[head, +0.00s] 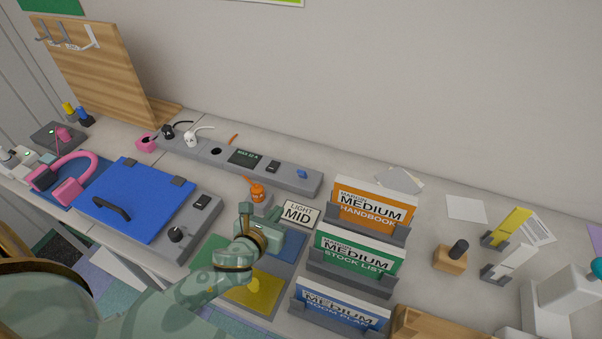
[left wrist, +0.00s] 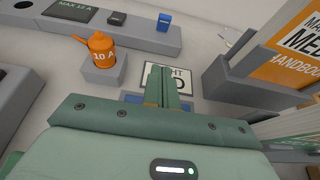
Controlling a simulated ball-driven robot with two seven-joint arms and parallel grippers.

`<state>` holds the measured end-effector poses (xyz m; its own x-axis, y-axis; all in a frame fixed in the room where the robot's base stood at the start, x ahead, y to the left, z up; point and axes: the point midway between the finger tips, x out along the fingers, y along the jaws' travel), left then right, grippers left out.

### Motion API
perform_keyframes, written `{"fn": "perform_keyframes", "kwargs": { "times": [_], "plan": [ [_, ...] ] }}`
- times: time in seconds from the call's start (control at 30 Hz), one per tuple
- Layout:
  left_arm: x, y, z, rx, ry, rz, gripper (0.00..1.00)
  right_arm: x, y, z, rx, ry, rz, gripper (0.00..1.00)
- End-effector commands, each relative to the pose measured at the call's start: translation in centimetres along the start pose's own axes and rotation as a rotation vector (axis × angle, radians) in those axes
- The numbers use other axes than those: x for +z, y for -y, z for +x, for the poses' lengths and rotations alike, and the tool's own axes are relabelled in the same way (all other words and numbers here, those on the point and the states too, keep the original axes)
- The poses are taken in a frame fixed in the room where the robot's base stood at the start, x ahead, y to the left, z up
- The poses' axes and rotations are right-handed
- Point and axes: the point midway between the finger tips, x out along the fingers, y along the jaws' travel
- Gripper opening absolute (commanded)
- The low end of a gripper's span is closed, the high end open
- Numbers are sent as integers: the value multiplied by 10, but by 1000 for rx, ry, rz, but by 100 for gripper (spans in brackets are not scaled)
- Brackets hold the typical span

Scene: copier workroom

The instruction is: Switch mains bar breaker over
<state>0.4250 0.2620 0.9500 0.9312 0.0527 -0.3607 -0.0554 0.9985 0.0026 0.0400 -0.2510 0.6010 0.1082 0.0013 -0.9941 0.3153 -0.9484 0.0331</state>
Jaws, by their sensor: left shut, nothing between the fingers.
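The grey mains bar (head: 205,155) lies along the back of the table, and its right end shows at the top of the left wrist view (left wrist: 140,35). It carries a "MAX 12 A" plate (head: 244,158), a black rocker switch (head: 272,167) and a small blue lever (head: 302,174) near its right end. The blue lever also shows in the left wrist view (left wrist: 164,22), standing up from the bar. My left gripper (head: 246,210) is shut and empty, in front of the bar and apart from it. Its closed fingers (left wrist: 169,100) point toward the bar. My right gripper is out of view.
An orange "10 A" object (head: 257,192) sits on a grey block between gripper and bar. A "LIGHT MID" card (head: 298,212) lies to its right. Booklet stands (head: 352,247) rise on the right. A blue-lidded machine (head: 135,200) stands on the left.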

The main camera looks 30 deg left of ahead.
Motion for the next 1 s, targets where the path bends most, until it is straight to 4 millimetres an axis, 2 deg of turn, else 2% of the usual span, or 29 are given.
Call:
{"fn": "perform_keyframes", "kwargs": {
  "times": [0.2, 0.37, 0.47, 0.87, 1.0],
  "plan": [
    [0, 0, 0, 0, 0, -1, 0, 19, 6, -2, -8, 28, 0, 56],
    [0, 0, 6, 1, 1, -3, 0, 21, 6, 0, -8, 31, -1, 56],
    [0, 0, 20, 2, 1, -4, 0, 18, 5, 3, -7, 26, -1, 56],
    [-2, 0, 103, 1, 1, -5, 0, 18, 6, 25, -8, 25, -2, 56],
    [18, 0, 116, 1, 2, -4, 0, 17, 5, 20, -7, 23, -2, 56]
  ]
}}
